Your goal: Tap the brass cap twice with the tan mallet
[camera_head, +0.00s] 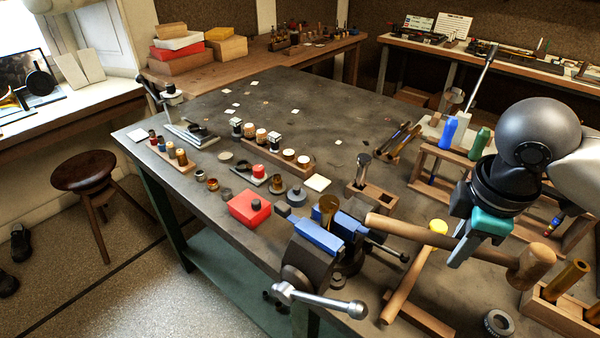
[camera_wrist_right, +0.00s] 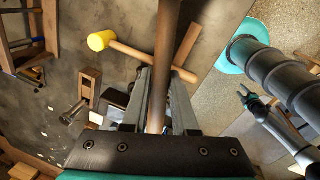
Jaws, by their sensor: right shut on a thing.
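My right gripper (camera_head: 468,242) is shut on the handle of the tan mallet (camera_head: 533,266), above the bench's front right part. The handle points left toward the vise; the wooden head is at the right end. In the right wrist view the handle (camera_wrist_right: 167,50) runs between the fingers (camera_wrist_right: 157,100); the head is out of that view. A brass piece (camera_head: 329,207), apparently the brass cap, stands upright between the vise's blue jaws (camera_head: 317,237). The mallet does not touch it. What looks like my left gripper (camera_wrist_right: 247,94) shows small in the wrist view, off to the side.
A wooden rack (camera_head: 440,165) and a block with brass tubes (camera_head: 567,310) stand to the right. A red box (camera_head: 248,208) and small parts lie left of the vise. The bench's back middle is mostly clear.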

